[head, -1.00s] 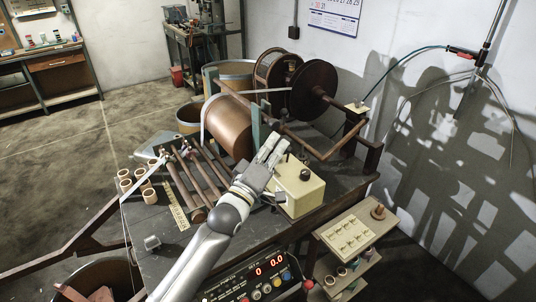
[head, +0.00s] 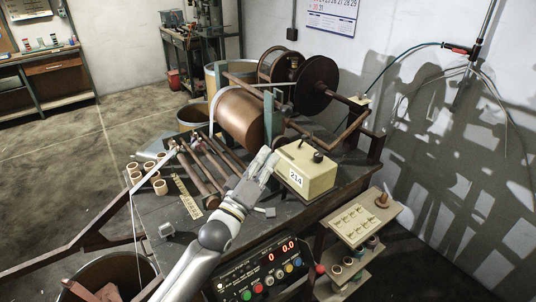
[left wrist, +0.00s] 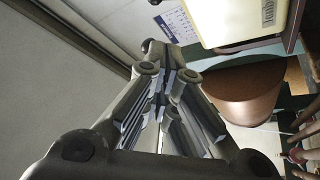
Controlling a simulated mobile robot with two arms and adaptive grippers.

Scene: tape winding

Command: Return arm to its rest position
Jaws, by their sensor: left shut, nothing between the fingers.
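My left gripper (head: 262,163) is in the head view, its arm reaching up from the bottom edge. It is shut and empty, just left of a cream box (head: 306,170) marked 214 with a dark knob on top. I cannot tell whether it touches the box. In the left wrist view the fingers of the left gripper (left wrist: 163,78) meet with nothing between them; part of the cream box (left wrist: 236,22) shows upper right and the copper drum (left wrist: 242,92) shows at right. My right gripper is not in view.
The copper drum (head: 240,118) and a dark reel (head: 316,85) stand at the back of the bench. Brown rods (head: 205,160) and several tan rings (head: 160,187) lie left of my arm. A control panel (head: 262,268) is at the front; a small shelf (head: 362,220) stands right.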

